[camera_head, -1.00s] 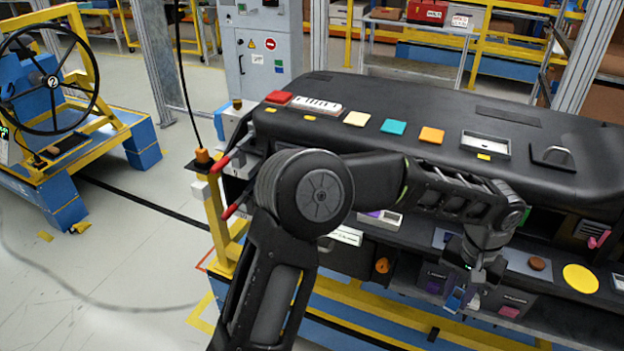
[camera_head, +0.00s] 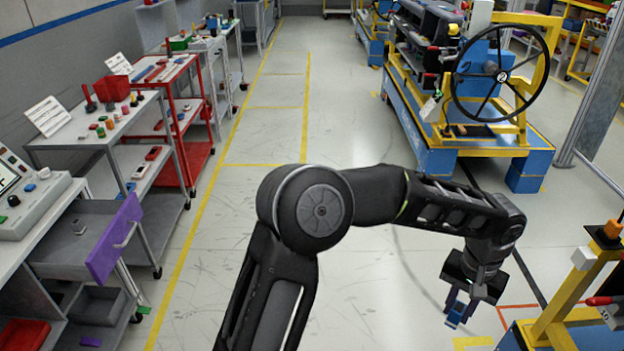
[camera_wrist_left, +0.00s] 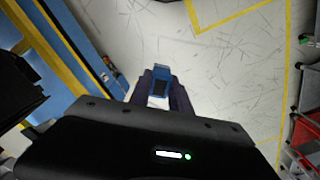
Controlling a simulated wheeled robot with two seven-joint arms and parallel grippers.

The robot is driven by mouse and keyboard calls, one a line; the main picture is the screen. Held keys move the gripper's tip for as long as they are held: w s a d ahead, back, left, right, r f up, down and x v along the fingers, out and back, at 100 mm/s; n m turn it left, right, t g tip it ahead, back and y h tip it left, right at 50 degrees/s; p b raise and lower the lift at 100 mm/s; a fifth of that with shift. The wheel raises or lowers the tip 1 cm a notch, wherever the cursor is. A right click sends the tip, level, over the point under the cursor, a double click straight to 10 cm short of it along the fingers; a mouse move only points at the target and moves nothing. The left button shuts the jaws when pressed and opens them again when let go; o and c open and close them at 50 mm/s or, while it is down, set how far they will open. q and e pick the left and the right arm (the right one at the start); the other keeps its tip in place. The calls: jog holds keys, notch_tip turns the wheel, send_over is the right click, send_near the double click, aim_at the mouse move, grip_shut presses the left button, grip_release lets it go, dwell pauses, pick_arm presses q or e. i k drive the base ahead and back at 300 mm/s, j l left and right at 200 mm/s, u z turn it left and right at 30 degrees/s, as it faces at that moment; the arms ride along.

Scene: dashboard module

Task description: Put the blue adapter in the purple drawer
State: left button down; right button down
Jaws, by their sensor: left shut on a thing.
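My left gripper (camera_head: 465,300) reaches out over the open floor at the right of the head view and points down. It is shut on the blue adapter (camera_head: 458,312), a small blue block that sticks out below the fingers. In the left wrist view the blue adapter (camera_wrist_left: 160,82) shows between the two dark fingers, with the floor behind it. The purple drawer (camera_head: 113,239) is at the far left of the head view, in a grey workbench. The gripper is well apart from the drawer. My right gripper is not in view.
A red tool cart (camera_head: 190,125) and a grey shelf cart (camera_head: 110,140) stand behind the drawer. A yellow post frame (camera_head: 565,290) is close to the right of my gripper. A blue stand with a steering wheel (camera_head: 500,75) is behind. The floor between is clear.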

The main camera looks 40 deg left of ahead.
aim_at(74, 243)
jog(key=j+u, duration=0.2)
jog(key=j, duration=0.2)
jog(key=j+u, duration=0.15)
jog(key=j, duration=0.25)
jog(key=i+j+u, duration=0.2)
jog(key=j, duration=0.2)
jog(key=j+u, duration=0.15)
jog(key=j, duration=0.25)
jog(key=i+j+u, duration=0.2)
jog(key=j, duration=0.15)
jog(key=j+u, duration=0.15)
jog(key=j, duration=0.25)
jog(key=i+j+u, duration=0.2)
jog(key=i+j, duration=0.1)
jog(key=j, duration=0.25)
